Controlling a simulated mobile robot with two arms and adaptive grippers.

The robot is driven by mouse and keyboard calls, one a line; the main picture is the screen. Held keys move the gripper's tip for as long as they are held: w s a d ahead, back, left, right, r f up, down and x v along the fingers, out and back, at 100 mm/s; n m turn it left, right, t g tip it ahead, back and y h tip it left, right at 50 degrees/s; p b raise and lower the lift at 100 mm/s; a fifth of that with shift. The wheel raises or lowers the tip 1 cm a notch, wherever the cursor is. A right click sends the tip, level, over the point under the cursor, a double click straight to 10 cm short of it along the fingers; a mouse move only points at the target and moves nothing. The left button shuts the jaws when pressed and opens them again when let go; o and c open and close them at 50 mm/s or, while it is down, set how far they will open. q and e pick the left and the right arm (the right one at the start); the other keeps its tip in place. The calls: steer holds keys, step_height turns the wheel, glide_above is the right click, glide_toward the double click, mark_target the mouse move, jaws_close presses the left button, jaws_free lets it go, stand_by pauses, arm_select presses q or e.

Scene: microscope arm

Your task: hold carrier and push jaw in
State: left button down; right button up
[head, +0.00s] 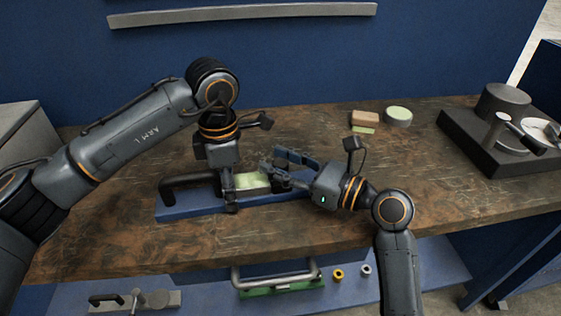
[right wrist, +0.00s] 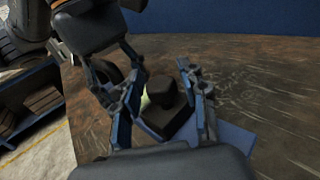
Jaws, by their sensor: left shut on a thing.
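The blue carrier plate (head: 175,213) lies on the bench, with a black handle (head: 182,183) at its left end and a pale green block (head: 254,180) on it. My left gripper (head: 230,205) points down and is shut at the carrier's middle, left of most of the green block; its fingers hide the exact grip. My right gripper (head: 273,176) comes in from the right, its fingers apart at the carrier's right end. In the right wrist view, a dark block with a knob (right wrist: 172,120), apparently the jaw, shows between the open fingers (right wrist: 158,75). Contact cannot be told.
A tan block (head: 365,117) and a round pale green-topped piece (head: 398,115) stand behind on the bench. A dark machine base (head: 470,140) stands at the right. A lower shelf (head: 440,265) holds a green handled piece (head: 285,287) and small rings. The bench between is clear.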

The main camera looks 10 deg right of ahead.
arm_select(q)
steer(key=shift+r, duration=0.1)
arm_select(e)
jaws_close()
steer(key=shift+s+a, duration=0.1)
steer(key=shift+a, duration=0.35)
steer(key=shift+o, duration=2.1)
jaws_free()
steer(key=shift+d, duration=0.1)
steer(key=v, duration=1.2)
arm_select(q)
steer(key=shift+c, duration=1.9)
jaws_free()
steer(key=shift+s, duration=0.1)
